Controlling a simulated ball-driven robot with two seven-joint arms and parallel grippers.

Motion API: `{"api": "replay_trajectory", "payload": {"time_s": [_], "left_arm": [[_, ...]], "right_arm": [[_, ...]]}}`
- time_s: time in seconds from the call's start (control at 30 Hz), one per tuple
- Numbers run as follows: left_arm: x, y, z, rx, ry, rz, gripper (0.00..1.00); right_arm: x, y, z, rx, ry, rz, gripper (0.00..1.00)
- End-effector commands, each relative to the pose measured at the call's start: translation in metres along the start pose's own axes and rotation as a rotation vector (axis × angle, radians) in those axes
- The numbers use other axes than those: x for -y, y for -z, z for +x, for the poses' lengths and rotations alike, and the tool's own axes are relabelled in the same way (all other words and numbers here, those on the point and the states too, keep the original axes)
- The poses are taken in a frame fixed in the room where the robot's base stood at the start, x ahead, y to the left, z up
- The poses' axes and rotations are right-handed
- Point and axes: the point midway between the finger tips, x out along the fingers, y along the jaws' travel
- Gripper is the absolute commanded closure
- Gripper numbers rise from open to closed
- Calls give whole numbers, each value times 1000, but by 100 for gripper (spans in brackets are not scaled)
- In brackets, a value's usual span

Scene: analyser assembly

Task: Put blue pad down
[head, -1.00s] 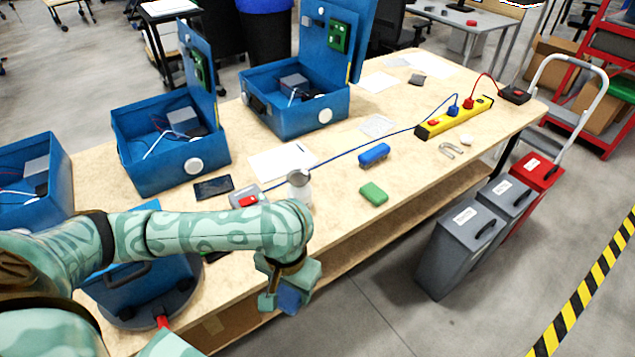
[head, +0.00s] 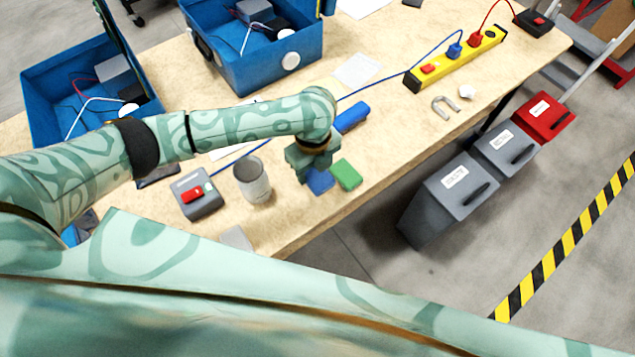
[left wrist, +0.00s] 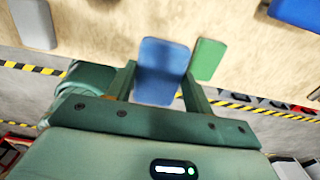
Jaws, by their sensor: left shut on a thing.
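The blue pad (head: 320,181) is between the fingers of my left gripper (head: 311,172), which is shut on it. In the left wrist view the blue pad (left wrist: 163,70) shows between the two fingertips (left wrist: 157,86), over the tabletop. The green pad (head: 346,174) lies on the wooden table (head: 290,222) just right of the blue pad in the head view. It also shows in the left wrist view (left wrist: 207,58), beside the right finger. I cannot tell whether the blue pad touches the table. My right gripper is not in view.
A metal cup (head: 252,181) and a grey box with a red switch (head: 196,193) stand to the left. A blue brush-like block (head: 352,117) lies behind. The table's front edge is close, with grey bins (head: 450,200) beyond it.

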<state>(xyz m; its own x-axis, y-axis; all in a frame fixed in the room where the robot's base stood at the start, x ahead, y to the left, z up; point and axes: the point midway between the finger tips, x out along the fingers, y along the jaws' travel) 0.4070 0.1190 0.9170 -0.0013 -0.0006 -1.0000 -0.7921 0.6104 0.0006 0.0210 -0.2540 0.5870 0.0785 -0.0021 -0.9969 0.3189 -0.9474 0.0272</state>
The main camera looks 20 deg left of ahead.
Motion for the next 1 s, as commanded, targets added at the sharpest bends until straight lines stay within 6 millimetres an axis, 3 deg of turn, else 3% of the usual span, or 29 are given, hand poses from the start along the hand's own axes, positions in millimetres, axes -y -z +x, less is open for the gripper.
{"api": "replay_trajectory", "payload": {"time_s": [0.2,0.37,0.53,0.93,0.97,1.0], "left_arm": [[-1,1,44,-2,-4,7,66],[-1,1,63,-2,-4,7,66],[-1,1,94,-2,-4,6,66],[-1,0,98,0,-1,6,66],[-1,0,98,0,-1,7,43],[-1,0,98,0,-1,7,32]], "right_arm": [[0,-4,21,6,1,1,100],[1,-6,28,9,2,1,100],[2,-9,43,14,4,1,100],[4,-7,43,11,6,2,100],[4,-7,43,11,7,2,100],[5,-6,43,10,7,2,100]]}}
